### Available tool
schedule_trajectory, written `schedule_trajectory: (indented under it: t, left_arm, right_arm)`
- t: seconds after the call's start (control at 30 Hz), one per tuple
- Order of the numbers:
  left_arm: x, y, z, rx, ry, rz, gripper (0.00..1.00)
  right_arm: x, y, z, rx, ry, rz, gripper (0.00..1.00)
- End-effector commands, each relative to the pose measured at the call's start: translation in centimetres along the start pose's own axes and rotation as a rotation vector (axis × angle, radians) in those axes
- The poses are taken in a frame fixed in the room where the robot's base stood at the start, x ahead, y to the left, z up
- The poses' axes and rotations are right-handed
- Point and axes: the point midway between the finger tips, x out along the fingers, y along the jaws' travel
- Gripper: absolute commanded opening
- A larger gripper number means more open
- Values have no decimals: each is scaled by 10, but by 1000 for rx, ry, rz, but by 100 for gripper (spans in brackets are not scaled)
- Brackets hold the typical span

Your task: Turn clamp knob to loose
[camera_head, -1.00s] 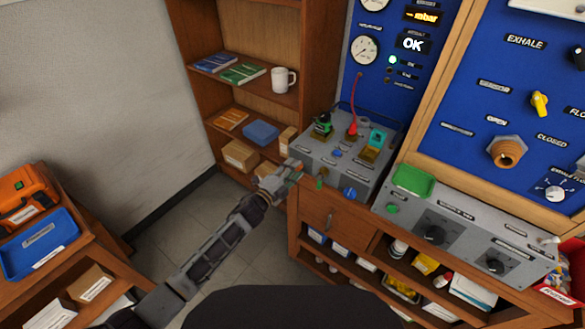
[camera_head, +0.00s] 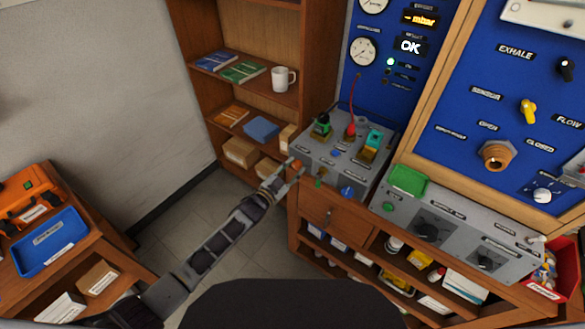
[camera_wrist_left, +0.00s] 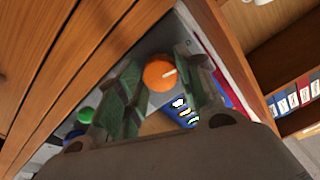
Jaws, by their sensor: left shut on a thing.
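The clamp knob, a round orange knob with a white pointer mark, shows in the left wrist view (camera_wrist_left: 158,73). It also shows small in the head view (camera_head: 296,165), at the left end of the grey test bench box (camera_head: 325,180). My left gripper (camera_head: 293,172) reaches it from the lower left. In the left wrist view its greenish fingers (camera_wrist_left: 160,85) stand on either side of the orange knob and are shut on it. The knob's printed labels cannot be read. My right gripper is not in view.
Green, red and teal fittings stand on the box top, with a blue knob (camera_head: 347,192) on its front edge. A wooden shelf (camera_head: 250,117) stands behind the gripper. A grey panel (camera_head: 455,235) with a green tray (camera_head: 408,180) is to the right. Floor below the arm is clear.

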Motion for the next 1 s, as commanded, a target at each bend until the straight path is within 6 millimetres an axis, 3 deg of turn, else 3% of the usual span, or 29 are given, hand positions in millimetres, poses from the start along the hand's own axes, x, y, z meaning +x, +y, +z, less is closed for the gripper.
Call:
schedule_trajectory:
  t: [0.4,0.9,0.93,1.0]
  left_arm:
    - [-1,1,2,-227,-4,1,13]
    - [-1,1,2,-254,-4,1,13]
    - [-1,1,2,-254,-4,1,38]
    - [-1,1,2,-254,-4,1,47]
  right_arm:
    - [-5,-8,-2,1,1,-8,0]
    - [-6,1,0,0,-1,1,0]
    - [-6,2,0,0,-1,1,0]
    - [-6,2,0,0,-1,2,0]
